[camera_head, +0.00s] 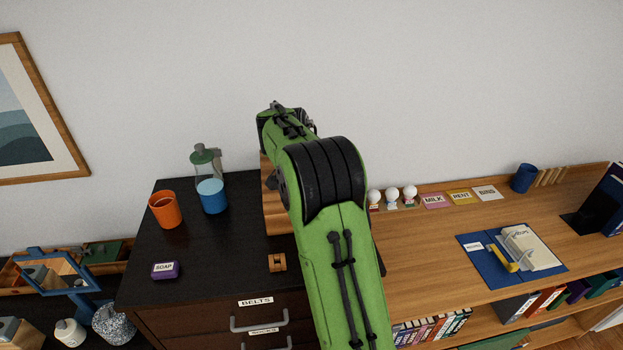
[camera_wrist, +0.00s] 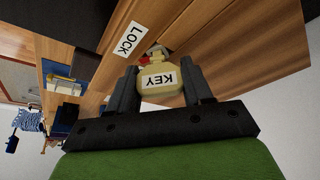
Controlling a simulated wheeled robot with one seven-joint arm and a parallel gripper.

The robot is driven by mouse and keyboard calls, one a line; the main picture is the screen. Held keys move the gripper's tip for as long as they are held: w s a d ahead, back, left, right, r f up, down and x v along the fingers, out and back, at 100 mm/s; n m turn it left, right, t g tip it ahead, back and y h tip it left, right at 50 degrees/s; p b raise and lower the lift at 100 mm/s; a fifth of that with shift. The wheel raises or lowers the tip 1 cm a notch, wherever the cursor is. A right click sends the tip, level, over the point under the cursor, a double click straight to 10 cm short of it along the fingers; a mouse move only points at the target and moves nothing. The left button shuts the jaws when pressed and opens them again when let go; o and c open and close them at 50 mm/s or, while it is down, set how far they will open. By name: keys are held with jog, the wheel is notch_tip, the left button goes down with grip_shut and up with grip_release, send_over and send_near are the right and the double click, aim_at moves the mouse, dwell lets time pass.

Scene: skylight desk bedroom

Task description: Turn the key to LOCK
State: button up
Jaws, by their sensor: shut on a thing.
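A white LOCK label (camera_wrist: 130,40) is on the wooden panel (camera_wrist: 205,45), up and left of the key. A small red spot shows beside the key's stem. Where the key enters the panel is mostly hidden. In the head view my arm covers the key and my fingers; only part of a wooden box (camera_head: 270,206) shows beside it.
On the dark dresser (camera_head: 215,250) stand an orange cup (camera_head: 166,210), a blue cup (camera_head: 213,197), a glass bottle (camera_head: 206,160) and a purple soap box (camera_head: 165,270). At right, a wooden desk (camera_head: 420,260) holds small figurines, cards and a blue mat (camera_head: 480,265).

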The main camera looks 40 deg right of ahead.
jog(key=shift+m+g+p, duration=0.8)
jog(key=shift+m+p, duration=1.05)
jog(key=shift+m, duration=0.45)
jog(key=shift+m+g, duration=0.4)
jog(key=shift+m, duration=0.6)
jog(key=m+g, duration=0.1)
jog(key=m, duration=0.2)
jog(key=shift+w+a, duration=0.1)
jog(key=shift+m+g, duration=0.4)
jog(key=shift+m, duration=0.5)
jog(key=o, duration=1.1)
jog(key=shift+r, duration=0.1)
jog(key=v, duration=0.7)
jog(key=shift+r, duration=0.25)
